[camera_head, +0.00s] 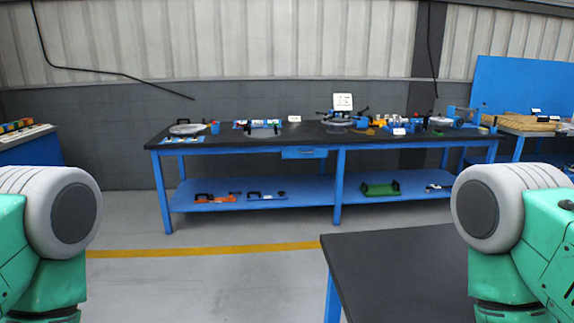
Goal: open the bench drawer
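The bench (338,177) is long, with a dark top and blue legs, and stands some way ahead against the grey wall. A small blue drawer (304,153) hangs under its top, near the middle. Its front looks flush and shut, but it is small at this distance. The handle is too small to make out clearly. My two arms show only as green and grey links at the left and right edges. Neither gripper is in the picture.
A dark-topped table (400,275) stands close in front at right. Open floor (200,285) with a yellow line (205,251) lies ahead at left. Tools and fixtures cover the bench top, with more on its lower shelf (300,187). Other blue benches stand at far left and right.

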